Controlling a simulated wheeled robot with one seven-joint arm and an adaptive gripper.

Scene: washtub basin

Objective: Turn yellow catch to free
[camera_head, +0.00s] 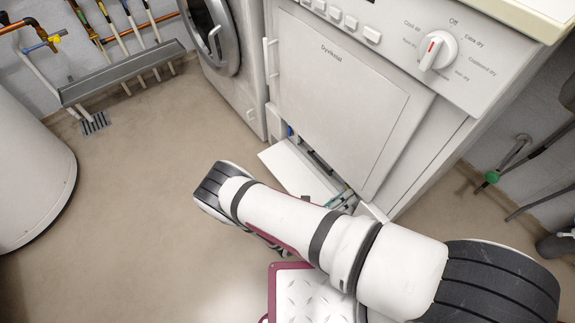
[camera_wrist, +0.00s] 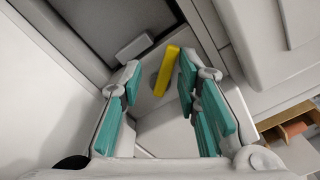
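In the head view, my gripper (camera_head: 338,199) shows only as a bit of teal at the dryer's low opening. My arm hides most of it, and the catch is not visible there.
The white dryer (camera_head: 335,95) has a low open flap (camera_head: 297,172) beside my arm. A washing machine (camera_head: 228,60) stands to its left. A light grey tab (camera_wrist: 133,47) lies left of the catch. Floor (camera_head: 140,190) is clear at left, before a white tank (camera_head: 30,170).

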